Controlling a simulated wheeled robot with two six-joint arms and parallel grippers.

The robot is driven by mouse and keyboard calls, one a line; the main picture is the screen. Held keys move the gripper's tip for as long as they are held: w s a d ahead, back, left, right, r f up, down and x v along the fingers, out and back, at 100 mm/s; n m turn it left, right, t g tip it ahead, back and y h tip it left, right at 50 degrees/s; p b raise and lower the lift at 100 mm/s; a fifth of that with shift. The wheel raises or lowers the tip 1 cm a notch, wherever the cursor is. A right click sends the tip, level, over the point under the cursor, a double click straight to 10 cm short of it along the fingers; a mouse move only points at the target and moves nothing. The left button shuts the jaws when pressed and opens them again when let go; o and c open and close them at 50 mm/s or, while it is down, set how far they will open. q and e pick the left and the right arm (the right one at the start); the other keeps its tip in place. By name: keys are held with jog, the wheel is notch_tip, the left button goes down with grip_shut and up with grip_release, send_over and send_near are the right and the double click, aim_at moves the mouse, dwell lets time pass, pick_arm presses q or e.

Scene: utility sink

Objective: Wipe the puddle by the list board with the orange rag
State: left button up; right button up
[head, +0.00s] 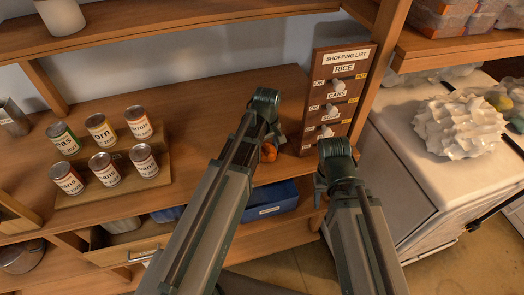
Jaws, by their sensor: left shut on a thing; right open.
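The orange rag (268,153) shows as a small patch at the end of my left gripper (272,138), which is shut on it. They are at the wooden counter, just left of the shopping list board (340,95). Whether the rag touches the wood cannot be told. The board stands upright and has white sliders beside its labels, including RICE and CANS. No puddle can be made out; my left arm covers part of the counter by the board. My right gripper (319,190) is open and empty in front of the counter's right end, below the board.
Several labelled cans (101,128) stand on a stepped wooden rack (75,198) at left. A blue bin (270,203) sits below the counter. A white appliance (410,165) with a spiky white object (460,127) stands at right. Counter between the cans and my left arm is clear.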

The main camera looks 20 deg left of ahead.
pick_arm(q)
jog(key=shift+w+d, duration=0.1)
jog(key=shift+d, duration=0.05)
jog(key=shift+w+d, duration=0.5)
jog(key=shift+d, duration=0.25)
jog(key=shift+w+d, duration=0.45)
jog(key=shift+d, duration=0.25)
jog(key=shift+f, duration=0.1)
jog(key=shift+s, duration=0.1)
jog(key=shift+a, duration=0.1)
jog(key=shift+s+a, duration=0.4)
jog(key=shift+a, duration=0.05)
jog(key=shift+s+a, duration=0.3)
jog(key=shift+a, duration=0.25)
jog(key=shift+s+a, duration=0.25)
jog(key=shift+a, duration=0.25)
jog(key=shift+a, duration=0.1)
jog(key=shift+s+a, duration=0.5)
jog(key=shift+a, duration=0.2)
jog(key=shift+s+a, duration=0.5)
jog(key=shift+a, duration=0.15)
